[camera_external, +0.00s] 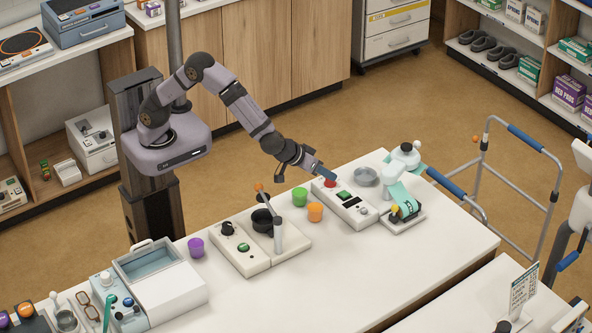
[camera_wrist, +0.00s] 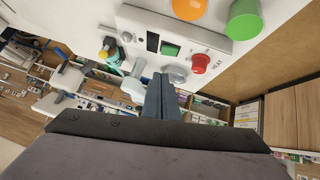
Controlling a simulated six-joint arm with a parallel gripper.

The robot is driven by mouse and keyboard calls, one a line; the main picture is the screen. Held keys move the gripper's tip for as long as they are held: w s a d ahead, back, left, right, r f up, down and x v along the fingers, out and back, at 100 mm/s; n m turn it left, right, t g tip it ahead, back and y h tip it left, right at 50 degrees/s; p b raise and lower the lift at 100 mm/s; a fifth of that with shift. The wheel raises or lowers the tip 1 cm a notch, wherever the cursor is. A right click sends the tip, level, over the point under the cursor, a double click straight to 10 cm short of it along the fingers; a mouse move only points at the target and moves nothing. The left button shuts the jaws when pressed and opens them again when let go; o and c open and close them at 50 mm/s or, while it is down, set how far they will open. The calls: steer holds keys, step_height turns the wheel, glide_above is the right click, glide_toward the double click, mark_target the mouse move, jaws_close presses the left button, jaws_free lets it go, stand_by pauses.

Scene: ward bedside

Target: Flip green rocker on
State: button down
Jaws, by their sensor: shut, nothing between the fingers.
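The green rocker (camera_external: 344,195) sits on a long white control box (camera_external: 362,220) on the white table. In the wrist view the green rocker (camera_wrist: 171,48) lies beside a dark rectangular window (camera_wrist: 153,41) and a red knob (camera_wrist: 201,63). My gripper (camera_external: 331,175) is shut and empty, close to the red knob (camera_external: 330,183) at the box's far-left end. In the wrist view my gripper's shut fingers (camera_wrist: 164,82) point toward the box, with the rocker above their tips. I see no contact with the rocker. Its tilt is too small to tell.
A green cup (camera_external: 300,197) and an orange cup (camera_external: 315,212) stand left of the box. Another white panel (camera_external: 290,250) with a lever and a dark bowl is farther left. A device with teal cloth (camera_external: 400,196) stands at the right.

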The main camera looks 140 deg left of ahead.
mark_target(347, 195)
steer(key=x, duration=0.5)
steer(key=shift+p, duration=0.3)
step_height(347, 195, down, 2)
steer(key=shift+w, duration=0.15)
steer(key=shift+w+f, duration=0.25)
steer(key=shift+f, duration=0.65)
steer(key=shift+p, duration=0.35)
